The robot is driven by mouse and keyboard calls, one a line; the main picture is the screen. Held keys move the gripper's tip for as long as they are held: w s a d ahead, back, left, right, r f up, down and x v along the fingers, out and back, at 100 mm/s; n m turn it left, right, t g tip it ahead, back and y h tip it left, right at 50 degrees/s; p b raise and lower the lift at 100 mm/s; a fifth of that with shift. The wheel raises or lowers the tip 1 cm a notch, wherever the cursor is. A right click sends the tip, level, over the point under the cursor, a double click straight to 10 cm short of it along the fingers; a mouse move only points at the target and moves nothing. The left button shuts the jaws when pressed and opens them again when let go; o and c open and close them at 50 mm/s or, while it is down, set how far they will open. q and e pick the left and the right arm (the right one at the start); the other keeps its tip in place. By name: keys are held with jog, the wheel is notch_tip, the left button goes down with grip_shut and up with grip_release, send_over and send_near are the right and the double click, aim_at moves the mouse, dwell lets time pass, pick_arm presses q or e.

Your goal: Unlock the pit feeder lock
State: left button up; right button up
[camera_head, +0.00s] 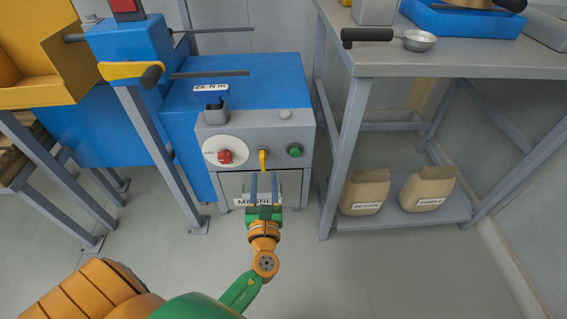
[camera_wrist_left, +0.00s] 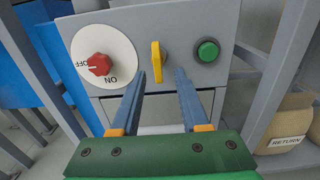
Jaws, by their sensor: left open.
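A grey control panel (camera_head: 215,131) is on the front of a blue machine. It carries a red knob (camera_head: 225,156) on a white OFF/ON dial, a yellow upright lever (camera_head: 263,160) and a green button (camera_head: 295,150). In the left wrist view the red knob (camera_wrist_left: 99,64) has its white mark toward OFF, and the yellow lever (camera_wrist_left: 157,62) stands upright between the knob and the green button (camera_wrist_left: 207,51). No panel label reads as the pit feeder lock. My left gripper (camera_head: 264,179) is open and empty, its fingers pointing at the panel just below the yellow lever. My right gripper is out of view.
A grey table (camera_head: 460,60) stands at the right with a scoop (camera_head: 418,40) on top. Bags marked RETURN (camera_head: 364,190) and SAMPLE (camera_head: 428,187) sit on its lower shelf. A blue and yellow machine with grey legs fills the left. The floor in front is clear.

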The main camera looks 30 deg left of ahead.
aim_at(263, 166)
pick_arm(q)
jog(key=b+x, duration=0.1)
jog(key=x, duration=0.6)
jog(key=shift+s+a, duration=0.15)
grip_shut()
